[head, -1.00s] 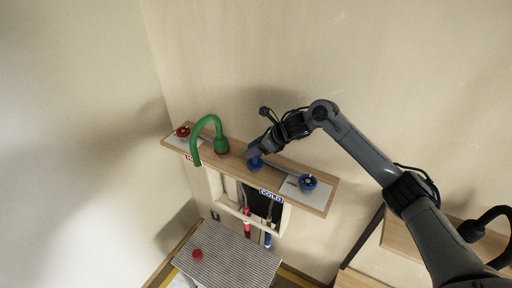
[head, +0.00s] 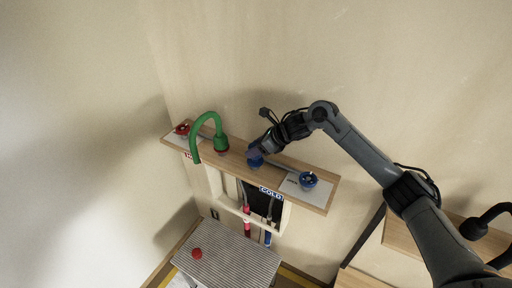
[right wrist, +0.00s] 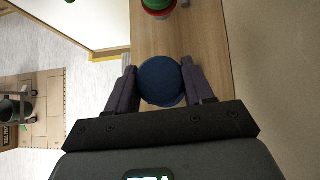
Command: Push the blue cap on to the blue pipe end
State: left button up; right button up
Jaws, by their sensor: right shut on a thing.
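The blue cap (right wrist: 160,80) is round and sits between the two fingers of my right gripper (right wrist: 160,84) in the right wrist view. In the head view the blue cap (head: 254,158) shows at the tip of my right gripper (head: 258,152), over the middle of the wooden shelf (head: 235,162). Whether the cap touches the shelf I cannot tell. A blue pipe (head: 268,239) hangs below the shelf, under the COLD label (head: 271,194). My left gripper is not in view.
A green faucet (head: 221,142) stands left of the cap. A red valve (head: 183,129) and a blue valve (head: 308,180) sit at the shelf's ends. A red pipe (head: 247,228) hangs beside the blue one. A red cap (head: 197,254) lies on the grey ridged surface (head: 235,263) below.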

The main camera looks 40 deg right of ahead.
jog(key=shift+f+b, duration=0.7)
jog(key=shift+f, duration=0.3)
jog(key=shift+f+b, duration=0.3)
jog(key=shift+f, duration=0.1)
jog(key=o, duration=1.1)
jog(key=shift+s+d+r, duration=0.2)
jog(key=shift+s+r, duration=0.15)
jog(key=shift+r, duration=0.05)
jog(key=b+v, duration=0.1)
jog(key=v, duration=0.8)
jog(key=shift+s+r, duration=0.2)
jog(key=shift+r, duration=0.05)
